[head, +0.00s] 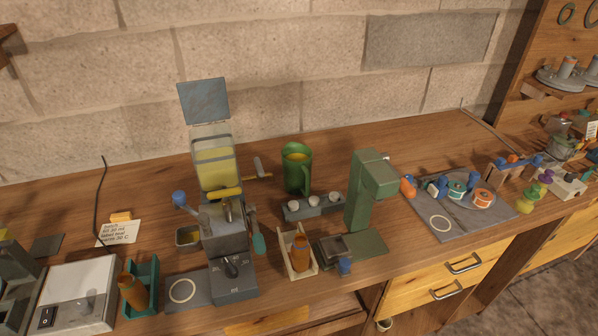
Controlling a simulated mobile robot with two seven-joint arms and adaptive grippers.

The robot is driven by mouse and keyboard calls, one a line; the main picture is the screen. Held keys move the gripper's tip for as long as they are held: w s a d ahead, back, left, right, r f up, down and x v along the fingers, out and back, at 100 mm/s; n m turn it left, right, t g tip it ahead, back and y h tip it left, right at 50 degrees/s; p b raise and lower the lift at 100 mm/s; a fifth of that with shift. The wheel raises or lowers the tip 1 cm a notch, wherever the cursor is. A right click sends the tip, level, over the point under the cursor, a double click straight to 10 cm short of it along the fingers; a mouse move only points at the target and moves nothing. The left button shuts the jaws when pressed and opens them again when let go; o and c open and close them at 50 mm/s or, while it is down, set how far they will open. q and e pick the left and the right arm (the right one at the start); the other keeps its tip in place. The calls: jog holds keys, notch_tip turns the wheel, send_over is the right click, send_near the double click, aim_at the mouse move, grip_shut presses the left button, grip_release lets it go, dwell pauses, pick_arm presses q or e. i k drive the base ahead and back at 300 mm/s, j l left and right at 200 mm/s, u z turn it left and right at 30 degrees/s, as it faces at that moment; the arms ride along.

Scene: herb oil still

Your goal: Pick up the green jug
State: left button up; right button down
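The green jug (297,170) stands upright near the back of the wooden worktop, just right of the grey machine with the yellow-filled clear container. Its handle is on its right side, and a yellowish content shows inside its open top. A grey rack with several white round tops stands close in front of it and hides part of its base. Neither of my grippers shows in the head view.
The grey machine (229,250) with its clear container (216,165) stands left of the jug. A green press-like stand (365,190) is to the right. The grey rack (314,207) and a small wooden tray (312,268) with an amber bottle (300,250) are in front. Bare worktop lies behind.

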aim_at(297, 158)
jog(key=l+u, duration=0.7)
jog(key=k+l+u, duration=0.15)
jog(key=l+u, duration=0.2)
jog(key=l, duration=0.15)
